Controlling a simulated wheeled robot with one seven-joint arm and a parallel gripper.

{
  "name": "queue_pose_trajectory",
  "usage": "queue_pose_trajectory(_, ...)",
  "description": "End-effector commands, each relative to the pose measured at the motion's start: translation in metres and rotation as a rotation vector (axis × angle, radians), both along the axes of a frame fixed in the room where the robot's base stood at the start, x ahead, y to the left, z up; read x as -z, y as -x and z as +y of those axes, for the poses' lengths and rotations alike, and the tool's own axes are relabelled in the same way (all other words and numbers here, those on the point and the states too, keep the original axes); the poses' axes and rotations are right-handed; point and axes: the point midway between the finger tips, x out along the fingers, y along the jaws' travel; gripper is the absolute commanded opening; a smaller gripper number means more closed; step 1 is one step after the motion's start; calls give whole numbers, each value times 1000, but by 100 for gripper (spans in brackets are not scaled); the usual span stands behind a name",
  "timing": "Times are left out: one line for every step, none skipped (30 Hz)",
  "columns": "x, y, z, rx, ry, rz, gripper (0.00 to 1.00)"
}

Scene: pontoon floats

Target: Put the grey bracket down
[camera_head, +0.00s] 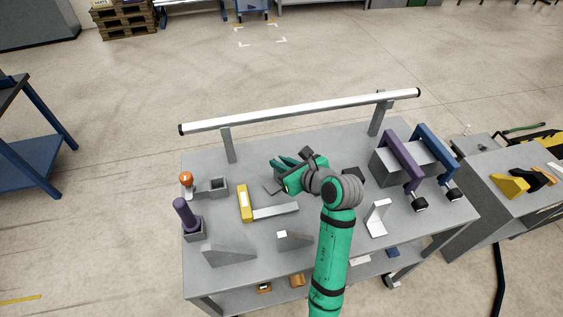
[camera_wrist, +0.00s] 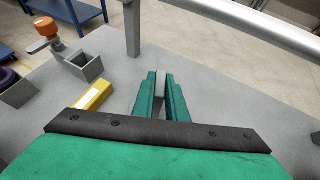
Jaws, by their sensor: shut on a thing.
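My gripper (camera_head: 282,170) is over the middle of the grey table (camera_head: 330,150), its green fingers pointing left and away. In the wrist view the two fingers (camera_wrist: 161,92) are closed on the grey bracket (camera_wrist: 160,78), and only a thin grey strip of it shows between them. In the head view a small grey plate, apparently the bracket (camera_head: 271,187), shows just below the fingers. Most of it is hidden by the gripper, and I cannot tell whether it touches the table top.
A yellow block (camera_head: 244,203) and grey bar lie left of my arm. A purple-handled piece (camera_head: 186,217), an orange-topped piece (camera_head: 186,180) and a grey box (camera_head: 218,187) stand at left. A light bracket (camera_head: 377,217) and purple and blue frames (camera_head: 402,160) stand right. A rail (camera_head: 300,112) runs behind.

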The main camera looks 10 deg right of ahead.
Motion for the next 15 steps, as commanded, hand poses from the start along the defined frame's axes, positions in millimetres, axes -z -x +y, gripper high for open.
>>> queue_pose_trajectory(-1, 0, 0, 0, 0, -1, 0)
queue_pose_trajectory(-1, 0, 0, 0, 0, -1, 0)
queue_pose_trajectory(-1, 0, 0, 0, 0, -1, 0)
queue_pose_trajectory(0, 0, 0, 0, 0, -1, 0)
queue_pose_trajectory(0, 0, 0, 0, 0, -1, 0)
queue_pose_trajectory(1, 0, 0, 1, 0, 0, 0)
queue_pose_trajectory(2, 0, -1, 1, 0, 0, 0)
queue_pose_trajectory(2, 0, -1, 2, 0, 0, 17)
queue_pose_trajectory(2, 0, -2, 3, 1, 0, 27)
queue_pose_trajectory(2, 1, -3, 4, 1, 0, 31)
queue_pose_trajectory(2, 1, -3, 4, 0, 0, 31)
queue_pose_trajectory(2, 1, -4, 5, 1, 0, 31)
queue_pose_trajectory(2, 1, -4, 7, 0, 0, 31)
queue_pose_trajectory(2, 1, -5, 7, 0, 0, 31)
queue_pose_trajectory(2, 1, -5, 8, 1, 0, 31)
